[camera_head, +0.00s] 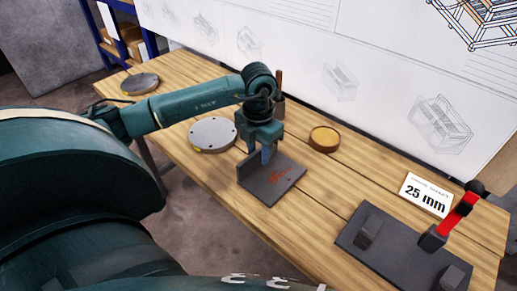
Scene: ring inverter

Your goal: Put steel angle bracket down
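The dark grey steel angle bracket (275,184) is on or just above the wooden table, near the middle of the view. Its flat plate has reddish marks and its upright flange is at the left and back. My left gripper (262,153) points down at the flange, with its fingertips beside the flange's top edge. The small gap between the fingers and the flange is too unclear to show whether they clamp it. My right gripper is out of the picture.
A round grey disc (212,134) lies left of the bracket and a round wooden-coloured dish (324,138) right of it. A dark fixture plate (390,252) with a red-handled clamp (462,211) and a "25 mm" card (426,194) are at the right. Bare table lies between bracket and fixture.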

